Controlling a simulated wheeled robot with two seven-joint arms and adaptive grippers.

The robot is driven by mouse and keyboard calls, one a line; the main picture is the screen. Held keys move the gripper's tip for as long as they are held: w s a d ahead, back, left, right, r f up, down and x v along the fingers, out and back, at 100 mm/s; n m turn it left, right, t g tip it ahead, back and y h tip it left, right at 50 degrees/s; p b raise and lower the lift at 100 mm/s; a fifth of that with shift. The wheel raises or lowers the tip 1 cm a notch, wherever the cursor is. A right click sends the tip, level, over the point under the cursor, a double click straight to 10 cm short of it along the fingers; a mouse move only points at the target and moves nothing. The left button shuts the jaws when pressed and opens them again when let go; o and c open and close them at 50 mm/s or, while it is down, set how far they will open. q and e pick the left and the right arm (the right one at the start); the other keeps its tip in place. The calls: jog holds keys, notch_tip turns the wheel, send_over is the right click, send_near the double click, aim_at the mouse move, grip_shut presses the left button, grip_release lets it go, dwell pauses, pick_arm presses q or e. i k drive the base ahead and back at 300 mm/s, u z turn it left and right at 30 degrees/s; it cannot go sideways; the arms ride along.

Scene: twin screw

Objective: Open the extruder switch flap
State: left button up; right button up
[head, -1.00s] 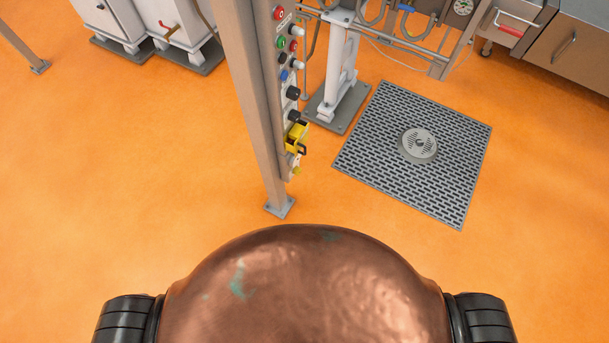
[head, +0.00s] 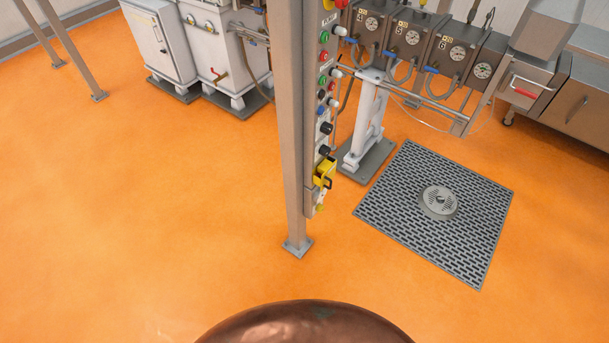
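A narrow control panel (head: 311,128) with several coloured buttons and black knobs is fixed to a grey upright post (head: 290,110) in the middle of the head view. Near its lower end sits a yellow switch part (head: 324,172) with a dark loop-shaped piece on its right side. I take this to be the extruder switch and flap, but it is too small to tell whether the flap is open or shut. A small yellow-green piece shows below it. Neither of my grippers is in view.
A perforated grey floor plate (head: 440,245) lies right of the post. A white machine stand (head: 365,130) and dark barrel blocks with gauges (head: 455,48) stand behind the panel. White cabinets (head: 160,50) are at the back left. The orange floor (head: 150,220) is clear in front.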

aim_at(327, 167)
jog(key=u, duration=0.25)
jog(key=i, duration=1)
jog(key=z, duration=0.5)
